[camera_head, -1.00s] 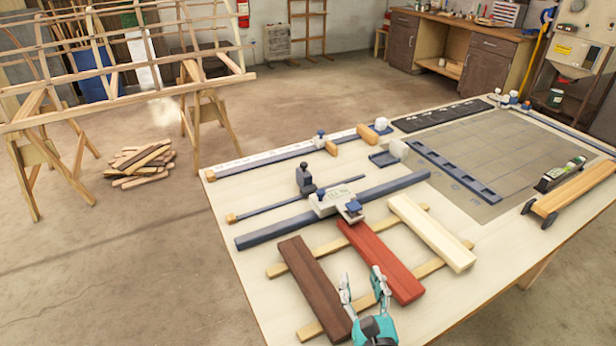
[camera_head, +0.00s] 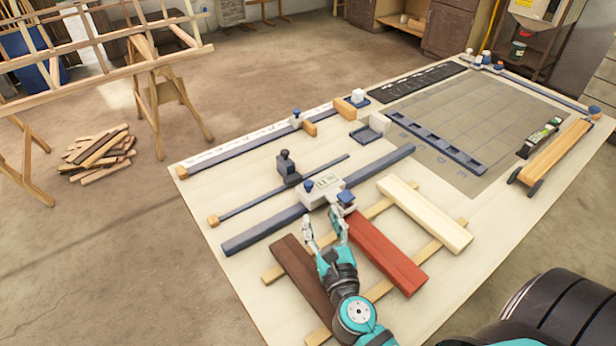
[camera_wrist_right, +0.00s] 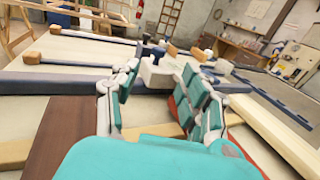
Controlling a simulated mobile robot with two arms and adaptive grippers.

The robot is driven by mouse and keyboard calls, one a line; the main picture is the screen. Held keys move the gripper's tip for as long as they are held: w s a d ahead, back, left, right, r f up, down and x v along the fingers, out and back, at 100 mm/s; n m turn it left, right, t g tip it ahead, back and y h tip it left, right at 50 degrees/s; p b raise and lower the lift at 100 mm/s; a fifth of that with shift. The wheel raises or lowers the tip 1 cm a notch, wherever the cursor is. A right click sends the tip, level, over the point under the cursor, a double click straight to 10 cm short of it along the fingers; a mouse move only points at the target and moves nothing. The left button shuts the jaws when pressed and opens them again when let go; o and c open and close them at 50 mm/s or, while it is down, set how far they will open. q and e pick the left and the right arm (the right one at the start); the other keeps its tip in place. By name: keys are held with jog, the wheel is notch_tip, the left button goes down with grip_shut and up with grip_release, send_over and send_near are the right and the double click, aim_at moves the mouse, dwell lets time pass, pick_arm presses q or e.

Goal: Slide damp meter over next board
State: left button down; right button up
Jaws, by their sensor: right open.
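The damp meter (camera_head: 322,188), a pale box with blue knobs, sits on the long dark-blue rail (camera_head: 255,239). Its small blue-topped head (camera_head: 346,198) is by the far end of the red board (camera_head: 384,254). The dark brown board (camera_head: 300,272) lies left of the red one, the cream board (camera_head: 425,213) right of it. My right gripper (camera_head: 325,226) is open and empty, just on the near side of the meter, between the brown and red boards. In the wrist view its fingers (camera_wrist_right: 160,85) stand apart with the meter's pale body (camera_wrist_right: 156,72) beyond them. My left gripper is not in view.
The boards rest on two light battens (camera_head: 432,251). Behind the meter are a thinner rail with a dark upright block (camera_head: 287,167) and a scale rail (camera_head: 240,147). A gridded mat (camera_head: 480,110) and a wooden level-like bar (camera_head: 555,152) lie to the right.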

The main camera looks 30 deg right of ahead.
aim_at(309, 189)
jog(key=p+x, duration=0.2)
jog(key=x, duration=1)
jog(key=shift+w, duration=0.3)
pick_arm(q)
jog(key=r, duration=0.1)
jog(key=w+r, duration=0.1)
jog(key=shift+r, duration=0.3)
pick_arm(e)
grip_shut()
jog(key=shift+w+f, duration=0.1)
jog(key=shift+f, duration=0.25)
